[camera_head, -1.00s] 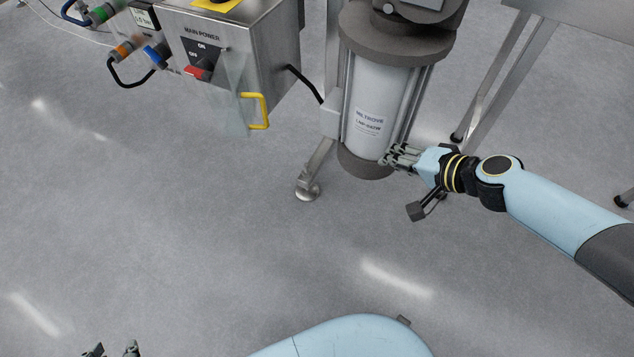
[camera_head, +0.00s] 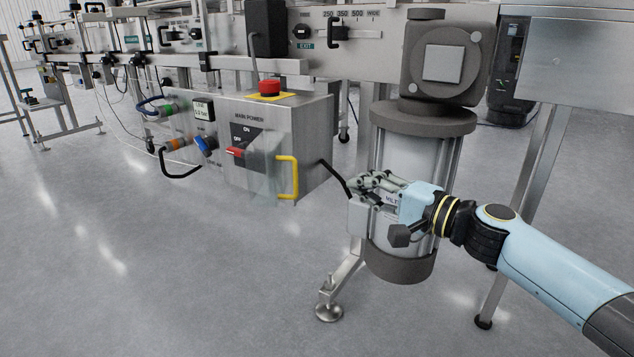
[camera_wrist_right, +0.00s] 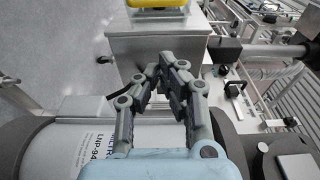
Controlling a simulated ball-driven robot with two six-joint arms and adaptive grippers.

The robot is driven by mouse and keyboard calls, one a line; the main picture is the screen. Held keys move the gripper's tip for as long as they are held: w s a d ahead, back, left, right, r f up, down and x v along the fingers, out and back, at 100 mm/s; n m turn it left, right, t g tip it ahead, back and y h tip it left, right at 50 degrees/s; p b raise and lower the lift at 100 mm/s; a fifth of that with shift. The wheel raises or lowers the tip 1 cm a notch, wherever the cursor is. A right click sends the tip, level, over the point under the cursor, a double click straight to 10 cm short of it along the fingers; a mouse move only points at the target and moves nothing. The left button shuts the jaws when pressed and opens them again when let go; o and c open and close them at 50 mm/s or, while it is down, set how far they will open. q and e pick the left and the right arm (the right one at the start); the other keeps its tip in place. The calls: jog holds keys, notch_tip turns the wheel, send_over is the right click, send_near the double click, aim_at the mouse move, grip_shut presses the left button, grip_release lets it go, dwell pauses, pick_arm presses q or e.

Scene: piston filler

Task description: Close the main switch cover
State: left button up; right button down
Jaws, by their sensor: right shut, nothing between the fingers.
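The main switch cover (camera_head: 262,172) is a clear panel with a yellow handle (camera_head: 288,178) on the front of the steel MAIN POWER box (camera_head: 312,150). It appears swung open, standing out from the front to the right of the red switch lever (camera_head: 235,152). My right gripper (camera_head: 362,183) is shut and empty, to the right of the handle and clear of it, in front of the cylinder. In the right wrist view the closed fingers (camera_wrist_right: 166,72) point toward the steel box (camera_wrist_right: 155,45). My left gripper is out of view.
A grey and white cylinder (camera_head: 402,245) under a motor housing (camera_head: 445,62) stands right behind my right gripper. A red emergency stop (camera_head: 269,88) on a yellow plate tops the box. A black cable (camera_head: 333,177) leaves its right side. The floor in front is clear.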

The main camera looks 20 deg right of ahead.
aim_at(280, 168)
jog(key=w+a, duration=0.6)
jog(key=shift+a, duration=0.3)
jog(key=shift+f, duration=0.1)
